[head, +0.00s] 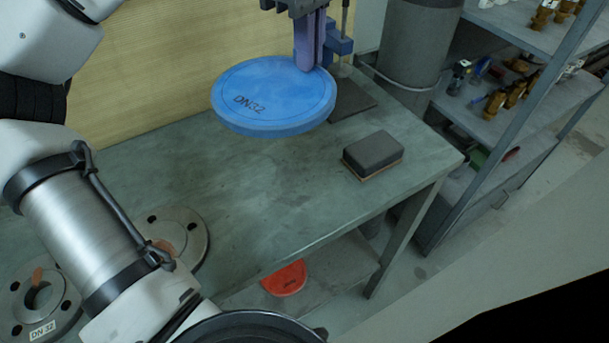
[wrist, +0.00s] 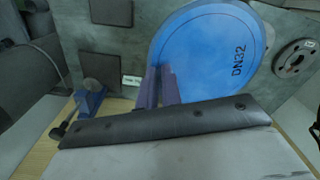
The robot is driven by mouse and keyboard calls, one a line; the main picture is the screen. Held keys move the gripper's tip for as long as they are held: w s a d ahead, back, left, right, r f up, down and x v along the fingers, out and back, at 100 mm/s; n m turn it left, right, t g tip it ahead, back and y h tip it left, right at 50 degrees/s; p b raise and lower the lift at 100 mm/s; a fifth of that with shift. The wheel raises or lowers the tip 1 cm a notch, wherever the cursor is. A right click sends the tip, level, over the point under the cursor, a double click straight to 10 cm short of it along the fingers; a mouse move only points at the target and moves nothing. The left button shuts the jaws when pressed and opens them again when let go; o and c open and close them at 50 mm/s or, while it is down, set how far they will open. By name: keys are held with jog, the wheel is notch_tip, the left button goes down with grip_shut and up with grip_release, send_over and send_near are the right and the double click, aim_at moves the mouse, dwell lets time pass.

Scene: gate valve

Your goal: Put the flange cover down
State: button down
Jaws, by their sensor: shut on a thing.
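The flange cover (head: 265,92) is a round blue disc marked DN32. It hangs flat above the grey-green workbench (head: 240,185) in the head view, and it also shows large in the wrist view (wrist: 208,55). My gripper (head: 313,58) points down and is shut on the cover's right rim. In the wrist view my purple fingers (wrist: 157,88) meet the cover's edge. The exact gap between cover and bench is hard to tell.
A dark block (head: 373,154) lies right of the cover. A blue clamp-like tool with a dark base plate (head: 350,100) stands behind. Steel flanges (head: 185,235) sit front left. A red disc (head: 285,279) is on the lower shelf. The bench middle is clear.

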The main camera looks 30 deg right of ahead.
notch_tip(320, 180, down, 20)
jog(key=shift+r+p, duration=0.1)
jog(key=shift+p, duration=0.6)
jog(key=shift+f, duration=0.25)
jog(key=c, duration=2)
grip_release()
jog(key=o, duration=0.4)
jog(key=shift+r, duration=0.2)
notch_tip(320, 180, up, 12)
jog(key=shift+b, duration=0.5)
